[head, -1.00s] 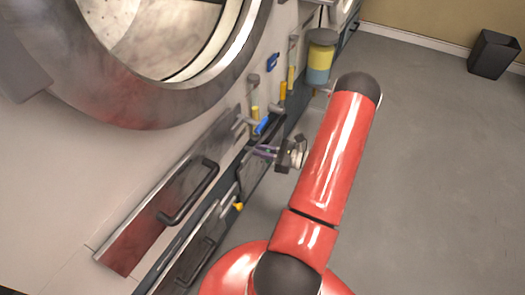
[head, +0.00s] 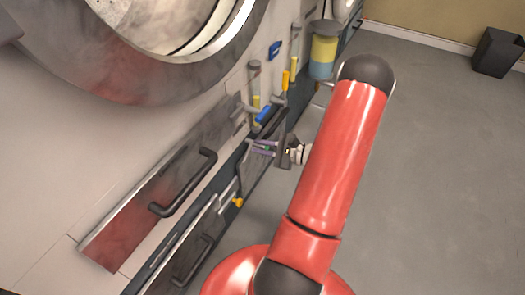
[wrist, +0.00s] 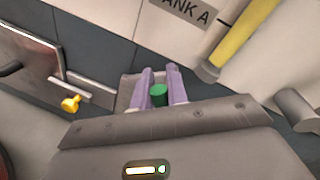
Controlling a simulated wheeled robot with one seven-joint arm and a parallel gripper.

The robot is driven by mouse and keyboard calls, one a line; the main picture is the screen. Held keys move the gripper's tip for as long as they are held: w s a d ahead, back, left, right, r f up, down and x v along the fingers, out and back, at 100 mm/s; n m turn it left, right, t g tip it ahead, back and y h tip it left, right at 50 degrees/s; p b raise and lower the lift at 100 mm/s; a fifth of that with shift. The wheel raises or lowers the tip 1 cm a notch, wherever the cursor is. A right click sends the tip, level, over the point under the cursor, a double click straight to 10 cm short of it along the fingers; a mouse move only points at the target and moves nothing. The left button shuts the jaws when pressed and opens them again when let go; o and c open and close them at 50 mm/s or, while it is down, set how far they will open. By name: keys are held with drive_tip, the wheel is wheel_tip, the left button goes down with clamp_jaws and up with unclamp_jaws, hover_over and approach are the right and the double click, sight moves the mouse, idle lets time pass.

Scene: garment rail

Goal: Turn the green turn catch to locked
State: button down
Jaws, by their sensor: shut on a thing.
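The green turn catch (wrist: 158,95) shows in the wrist view as a small green knob in front of a grey plate. My gripper (wrist: 160,88) has its two purple fingers closed on either side of the green catch, holding it. In the head view my gripper (head: 262,147) reaches left to the low front of the machine, beside the red arm. The catch itself cannot be made out there. Its turned position is hard to tell, as the fingers cover much of it.
A yellow knob (wrist: 71,103) sits to the left in the wrist view. Black drawer handles (head: 184,182) stick out from the machine. Open floor (head: 440,170) lies right.

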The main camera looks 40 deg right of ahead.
drive_tip(key=n+b, duration=0.1)
drive_tip(key=b, duration=0.1)
drive_tip(key=f+n+h+b, duration=0.1)
drive_tip(key=n+b, duration=0.1)
drive_tip(key=shift+s+a+f+b, duration=0.1)
drive_tip(key=shift+a+f+b, duration=0.1)
drive_tip(key=shift+b, duration=0.15)
drive_tip(key=n+b, duration=0.2)
drive_tip(key=b, duration=0.1)
drive_tip(key=shift+a+f+n+h, duration=0.1)
drive_tip(key=shift+f+n+h, duration=0.05)
drive_tip(key=shift+n+h, duration=0.2)
drive_tip(key=n+h+b, duration=0.1)
drive_tip(key=n, duration=0.2)
drive_tip(key=shift+f, duration=0.15)
drive_tip(key=shift+n, duration=0.25)
drive_tip(key=c, duration=1.4)
unclamp_jaws()
drive_tip(key=shift+s, duration=0.1)
drive_tip(key=v, duration=0.7)
drive_tip(key=shift+s, duration=0.35)
